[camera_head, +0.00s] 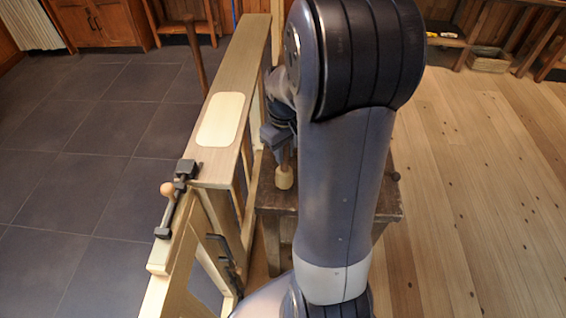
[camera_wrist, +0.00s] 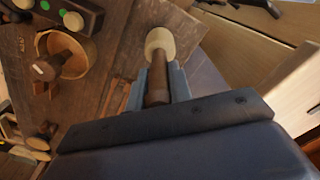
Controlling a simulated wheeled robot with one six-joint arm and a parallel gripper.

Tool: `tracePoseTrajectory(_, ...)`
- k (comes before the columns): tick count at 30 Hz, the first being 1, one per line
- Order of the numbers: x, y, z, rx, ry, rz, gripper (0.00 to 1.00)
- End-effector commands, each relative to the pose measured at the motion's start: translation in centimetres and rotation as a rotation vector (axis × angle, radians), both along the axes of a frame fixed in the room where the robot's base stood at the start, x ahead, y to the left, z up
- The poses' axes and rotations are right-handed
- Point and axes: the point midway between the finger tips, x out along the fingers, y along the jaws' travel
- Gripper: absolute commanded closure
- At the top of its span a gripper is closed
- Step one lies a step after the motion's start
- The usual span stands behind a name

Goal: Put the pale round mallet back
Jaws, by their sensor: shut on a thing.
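The mallet has a pale round head (camera_wrist: 161,41) and a dark brown handle (camera_wrist: 157,90). In the wrist view my gripper (camera_wrist: 158,78) is shut on the handle, with the head beyond the fingertips. In the head view my gripper (camera_head: 278,138) is partly hidden by my arm, and the pale mallet head (camera_head: 285,178) hangs below it, over or near the dark wooden table (camera_head: 268,197). I cannot tell whether the head touches the tabletop. A pale rounded patch (camera_head: 221,119) lies on top of the wooden partition left of the gripper.
A clamp (camera_head: 173,199) with a round wooden knob sits on the partition's near end. In the wrist view a round wooden bowl (camera_wrist: 76,62) and a dark block with green dots (camera_wrist: 62,17) are on the table at left. Open plank floor lies right.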

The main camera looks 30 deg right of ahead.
Motion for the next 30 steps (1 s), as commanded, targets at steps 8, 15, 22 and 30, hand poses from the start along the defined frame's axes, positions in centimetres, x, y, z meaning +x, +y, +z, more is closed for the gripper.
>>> tracePoseTrajectory(8,-0.1,0.0,-3.5,0.001,0.002,0.0,1.0)
tracePoseTrajectory(15,0.0,0.0,-3.7,0.0,-0.001,0.001,1.0)
tracePoseTrajectory(22,0.0,0.0,-4.0,0.0,0.0,0.0,0.75)
tracePoseTrajectory(30,0.0,0.0,-4.0,0.0,0.0,0.0,0.58)
